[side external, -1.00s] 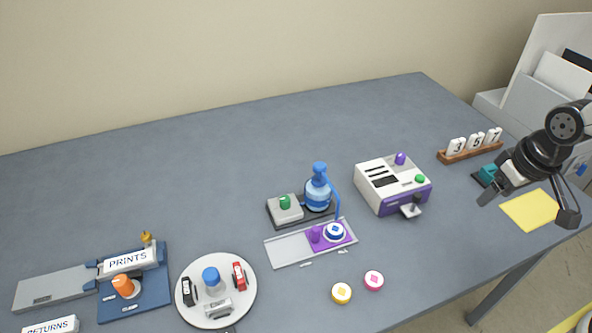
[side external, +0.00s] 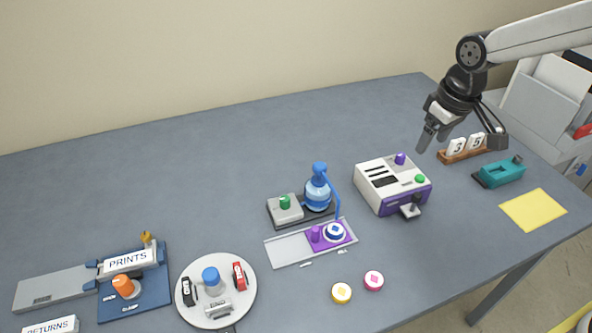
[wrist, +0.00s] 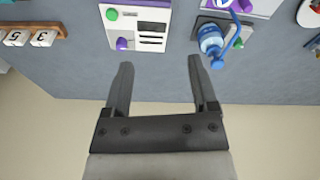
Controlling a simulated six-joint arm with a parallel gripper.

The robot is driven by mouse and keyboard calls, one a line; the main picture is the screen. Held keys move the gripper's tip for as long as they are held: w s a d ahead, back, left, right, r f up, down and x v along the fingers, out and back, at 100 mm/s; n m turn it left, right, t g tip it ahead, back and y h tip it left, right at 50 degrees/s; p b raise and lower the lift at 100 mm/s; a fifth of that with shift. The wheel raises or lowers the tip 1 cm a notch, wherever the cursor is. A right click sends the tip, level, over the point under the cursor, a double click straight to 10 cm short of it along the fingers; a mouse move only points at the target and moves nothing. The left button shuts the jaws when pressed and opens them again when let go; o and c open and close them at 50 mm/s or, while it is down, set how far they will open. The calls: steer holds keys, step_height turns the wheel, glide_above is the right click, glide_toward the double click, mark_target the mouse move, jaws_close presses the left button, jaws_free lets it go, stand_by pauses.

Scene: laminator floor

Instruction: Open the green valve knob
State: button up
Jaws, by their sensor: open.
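The green valve knob (side external: 285,202) stands upright on a small grey box (side external: 287,213) beside a blue bottle (side external: 318,195).
A white and purple machine (side external: 378,197) with green and purple knobs stands between my gripper and the valve. A sliding tray (side external: 287,249) lies in front of the bottle. Number blocks (side external: 457,147) and a teal tool (side external: 503,173) are at right. The table behind the bottle is clear.

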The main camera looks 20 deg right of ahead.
steer(key=w+a+n, duration=0.3)
steer(key=w+a, duration=0.7)
steer(key=w, duration=0.1)
steer(key=n+g, duration=0.2)
steer(key=n, duration=0.1)
glide_above(285, 198)
step_height(285, 198, down, 14)
steer(key=shift+f, duration=3.85)
steer(key=shift+c, duration=0.2)
jaws_close()
